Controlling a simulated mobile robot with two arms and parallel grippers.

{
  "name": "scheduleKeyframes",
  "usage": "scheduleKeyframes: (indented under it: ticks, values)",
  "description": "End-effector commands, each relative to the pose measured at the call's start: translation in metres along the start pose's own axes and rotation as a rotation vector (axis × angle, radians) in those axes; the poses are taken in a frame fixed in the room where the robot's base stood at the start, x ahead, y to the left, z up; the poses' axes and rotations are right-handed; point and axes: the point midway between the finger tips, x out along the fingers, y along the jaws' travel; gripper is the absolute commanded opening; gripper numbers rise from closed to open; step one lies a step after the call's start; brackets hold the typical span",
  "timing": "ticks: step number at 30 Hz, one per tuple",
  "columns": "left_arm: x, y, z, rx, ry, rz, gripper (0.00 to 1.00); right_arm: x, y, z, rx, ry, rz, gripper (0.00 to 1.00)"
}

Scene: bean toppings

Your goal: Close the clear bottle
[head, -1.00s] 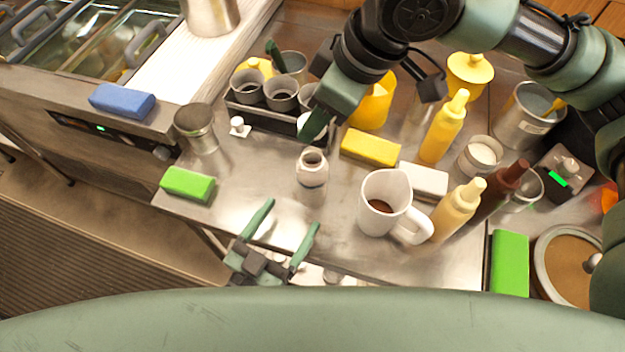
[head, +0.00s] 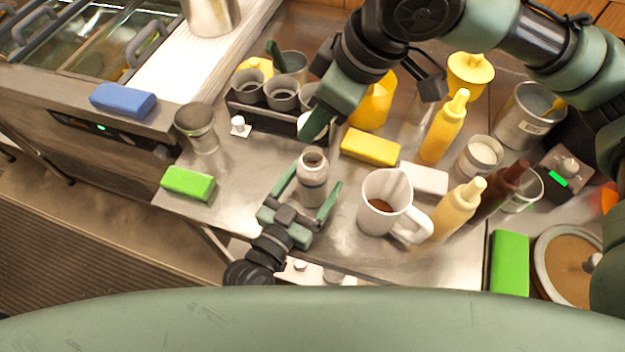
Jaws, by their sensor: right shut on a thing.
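The clear bottle (head: 313,188) stands upright on the steel counter, with its round mouth uncovered and facing up. My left gripper (head: 317,176) is open, with one green finger on each side of the bottle; whether either touches it is hard to tell. My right gripper (head: 311,126) is above and behind the bottle mouth, pointing down. It is shut on a small white piece (head: 304,119), which looks like a cap and is mostly hidden by the green finger.
A white jug (head: 375,218) stands close right of the bottle. A yellow block (head: 370,147) and white block (head: 424,179) lie behind it. A black rack (head: 262,117) of cups is behind left. Sauce bottles (head: 443,128) crowd the right; the counter's left front, near a green block (head: 187,184), is freer.

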Motion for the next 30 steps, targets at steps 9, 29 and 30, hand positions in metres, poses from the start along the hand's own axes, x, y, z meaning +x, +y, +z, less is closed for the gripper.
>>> scheduleKeyframes:
  ticks: [9,29,30]
  values:
    - [0.0,0.0,0.0,0.0,0.0,0.0,0.0,0.0,0.0,0.0,0.0,0.0,0.0,0.01]
    - [0.0,0.0,0.0,0.0,0.0,0.0,0.0,0.046,-0.001,0.019,0.0,0.0,0.0,0.01]
    - [0.0,0.0,0.0,0.0,0.0,0.0,0.0,0.046,-0.001,0.019,0.0,0.0,0.0,0.01]
